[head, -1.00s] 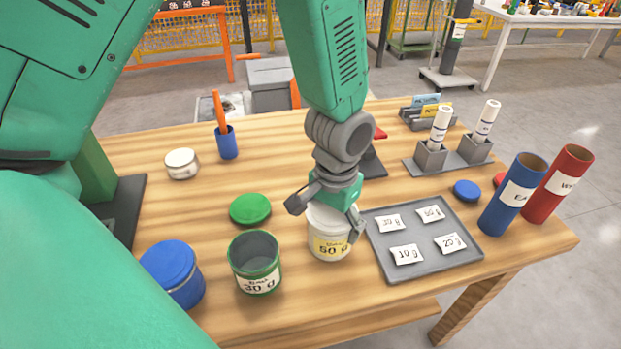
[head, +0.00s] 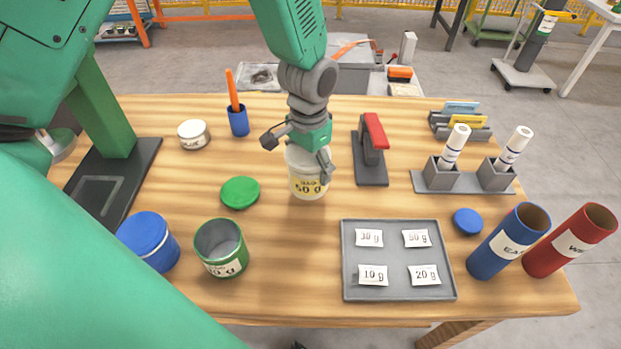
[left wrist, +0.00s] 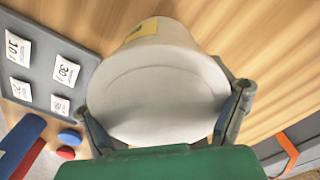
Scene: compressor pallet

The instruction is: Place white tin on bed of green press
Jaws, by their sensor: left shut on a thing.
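The white tin (head: 308,184) has a yellow label reading 50 g. My left gripper (head: 298,152) is shut on its upper part, with a finger on each side. In the left wrist view the tin's pale round end (left wrist: 160,95) fills the middle between the fingers. The tin is upright or nearly so; I cannot tell how far it is off the table. The green press stands at the far left, with a green column (head: 100,112) and a dark flat bed (head: 128,172); my arm hides its upper part and some of the bed. My right gripper is not in view.
A green lid (head: 240,192), an open green tin (head: 221,250), a blue tin (head: 148,240), a small white jar (head: 194,134) and a blue pen cup (head: 238,121) stand between tin and press. A red-handled stapler (head: 372,150) and grey tray (head: 350,255) are near the tin.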

